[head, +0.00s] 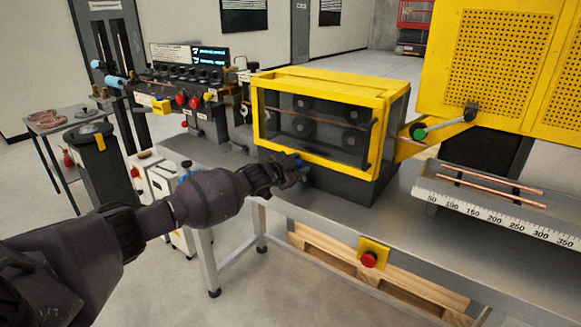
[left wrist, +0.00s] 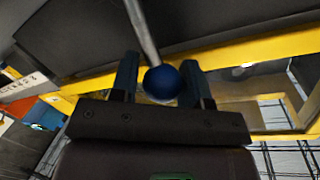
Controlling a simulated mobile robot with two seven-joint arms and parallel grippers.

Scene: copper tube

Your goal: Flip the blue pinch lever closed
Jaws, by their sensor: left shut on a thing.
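The blue pinch lever shows in the left wrist view as a round blue knob (left wrist: 162,83) on a grey metal rod (left wrist: 143,34). The knob sits between the two fingers of my left gripper (left wrist: 161,88), which is shut on it. In the head view my left gripper (head: 300,170) is at the lower front of the yellow-framed machine box (head: 330,83). There the gripper and wrist hide most of the lever. My right gripper is not in view.
A grey workbench (head: 345,222) runs under the machine, with a red stop button (head: 369,259) on its front. A control unit (head: 185,80) stands at the left.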

